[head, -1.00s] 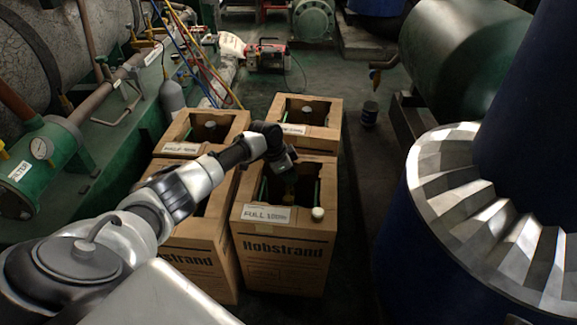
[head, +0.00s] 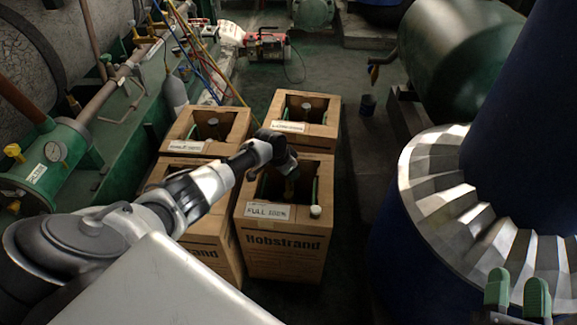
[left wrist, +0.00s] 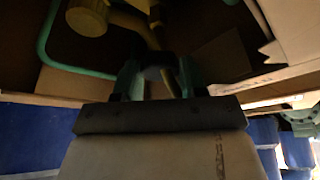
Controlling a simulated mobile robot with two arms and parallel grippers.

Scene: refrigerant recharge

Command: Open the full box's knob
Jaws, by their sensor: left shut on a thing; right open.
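The full box (head: 285,252) is a cardboard box labelled "FULL 100%" with an open top, front right in the group of boxes. My left arm reaches over it from the left. My left gripper (left wrist: 156,76) points down into its opening, its green fingers closed around a dark piece that appears to be the knob (left wrist: 156,66). The knob is mostly hidden by the fingers and shadow. Brass-coloured valve parts (left wrist: 90,14) show beside it in the left wrist view. My right gripper (head: 517,290) is at the lower right of the head view, open and empty, its green fingertips apart.
Other cardboard boxes stand behind and to the left, including one at the back right (head: 322,130). A large blue drum (head: 400,235) stands at right. Dark floor between is clear.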

